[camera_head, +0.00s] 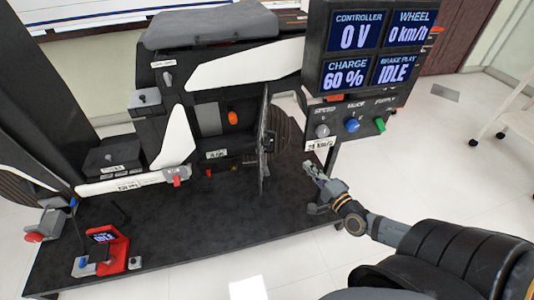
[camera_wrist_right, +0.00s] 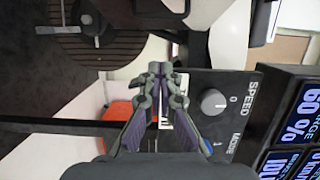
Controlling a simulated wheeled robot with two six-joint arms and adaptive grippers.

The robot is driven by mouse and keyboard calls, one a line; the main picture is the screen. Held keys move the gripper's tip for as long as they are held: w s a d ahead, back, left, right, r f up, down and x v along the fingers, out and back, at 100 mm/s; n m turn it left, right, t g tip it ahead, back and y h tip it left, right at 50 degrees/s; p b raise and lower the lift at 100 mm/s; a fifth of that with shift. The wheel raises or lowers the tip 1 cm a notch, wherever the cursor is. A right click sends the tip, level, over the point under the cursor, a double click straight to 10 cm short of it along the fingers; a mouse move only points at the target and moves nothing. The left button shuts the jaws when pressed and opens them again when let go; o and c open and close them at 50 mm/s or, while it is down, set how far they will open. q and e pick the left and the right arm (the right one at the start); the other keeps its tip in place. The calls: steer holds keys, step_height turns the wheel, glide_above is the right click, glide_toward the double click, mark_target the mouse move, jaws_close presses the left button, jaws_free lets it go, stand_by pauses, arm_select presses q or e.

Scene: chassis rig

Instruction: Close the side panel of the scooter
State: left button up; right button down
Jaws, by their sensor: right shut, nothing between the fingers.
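The scooter (camera_head: 235,70) stands on a black platform, with white trim and a grey seat on top. Its side panel (camera_head: 263,140) appears as a thin dark upright plate, seen nearly edge-on. It stands swung out from the body, and the opening beside it shows a grey block and an orange knob (camera_head: 233,117). My right gripper (camera_head: 312,170) is to the right of the panel, apart from it, below the display box. In the right wrist view its fingertips (camera_wrist_right: 158,70) are together and empty. My left gripper is not in view.
The display box (camera_head: 359,52) with a control strip of knobs (camera_head: 351,126) stands just above my right gripper; the speed knob (camera_wrist_right: 214,101) is close in the wrist view. A red meter (camera_head: 113,249) sits at the platform's front left. A white cart (camera_head: 505,115) stands at right.

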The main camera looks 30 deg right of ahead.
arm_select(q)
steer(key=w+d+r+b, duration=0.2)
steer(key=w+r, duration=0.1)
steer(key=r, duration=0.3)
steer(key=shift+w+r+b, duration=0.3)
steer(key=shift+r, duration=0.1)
arm_select(e)
steer(key=w+a, duration=0.2)
steer(key=w, duration=1)
steer(key=shift+w+a, duration=0.3)
steer(key=shift+a, duration=0.05)
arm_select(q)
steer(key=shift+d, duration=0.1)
